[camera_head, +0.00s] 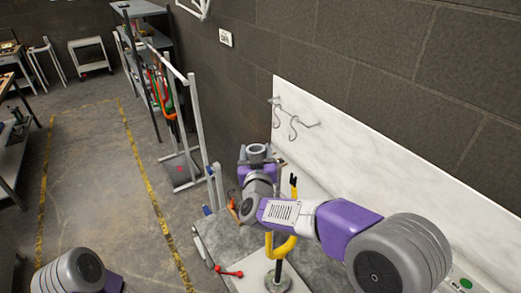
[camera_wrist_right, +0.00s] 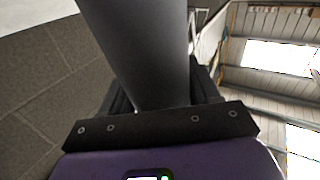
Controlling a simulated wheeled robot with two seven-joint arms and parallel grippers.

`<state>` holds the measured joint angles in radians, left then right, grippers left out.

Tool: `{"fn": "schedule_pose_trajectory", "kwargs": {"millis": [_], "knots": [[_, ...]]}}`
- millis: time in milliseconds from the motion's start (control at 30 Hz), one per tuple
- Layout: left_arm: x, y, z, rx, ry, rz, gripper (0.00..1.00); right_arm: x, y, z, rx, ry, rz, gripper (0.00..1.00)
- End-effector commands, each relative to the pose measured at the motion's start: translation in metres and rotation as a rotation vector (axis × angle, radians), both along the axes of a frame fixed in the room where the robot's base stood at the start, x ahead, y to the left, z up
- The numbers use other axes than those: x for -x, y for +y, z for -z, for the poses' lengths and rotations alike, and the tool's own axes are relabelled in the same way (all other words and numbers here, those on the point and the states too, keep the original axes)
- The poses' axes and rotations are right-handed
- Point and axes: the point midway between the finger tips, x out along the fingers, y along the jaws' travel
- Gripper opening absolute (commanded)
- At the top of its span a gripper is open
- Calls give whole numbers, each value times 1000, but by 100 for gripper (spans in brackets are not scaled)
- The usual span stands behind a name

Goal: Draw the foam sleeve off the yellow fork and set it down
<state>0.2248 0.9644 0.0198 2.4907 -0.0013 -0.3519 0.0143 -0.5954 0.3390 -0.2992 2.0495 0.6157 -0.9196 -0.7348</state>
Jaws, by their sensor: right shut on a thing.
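The yellow fork (camera_head: 285,246) stands upright on a dark stem over a round base on the bench. My right arm crosses in front of it and hides part of its prongs; a dark tip shows above the arm. My right gripper (camera_head: 257,160) is raised to the left of and above the fork. In the wrist view the right gripper (camera_wrist_right: 160,108) is shut around a grey cylinder, the foam sleeve (camera_wrist_right: 140,45). The sleeve appears apart from the fork. My left gripper is out of view; only part of the left arm shows at lower left.
The grey bench (camera_head: 217,238) holds a red-handled tool (camera_head: 229,272). A white backboard (camera_head: 350,135) with metal hooks (camera_head: 292,122) rises behind it. A rack (camera_head: 195,120) with hanging items stands to the left. The floor at left is open.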

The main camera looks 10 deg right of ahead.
Motion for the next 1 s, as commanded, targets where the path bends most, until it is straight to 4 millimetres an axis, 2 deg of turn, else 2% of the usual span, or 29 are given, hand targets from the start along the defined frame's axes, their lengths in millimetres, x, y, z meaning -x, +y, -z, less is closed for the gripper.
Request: {"fn": "schedule_pose_trajectory", "kwargs": {"millis": [1000], "knots": [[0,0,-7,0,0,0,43,20,55,0,0,0,-1,27]]}}
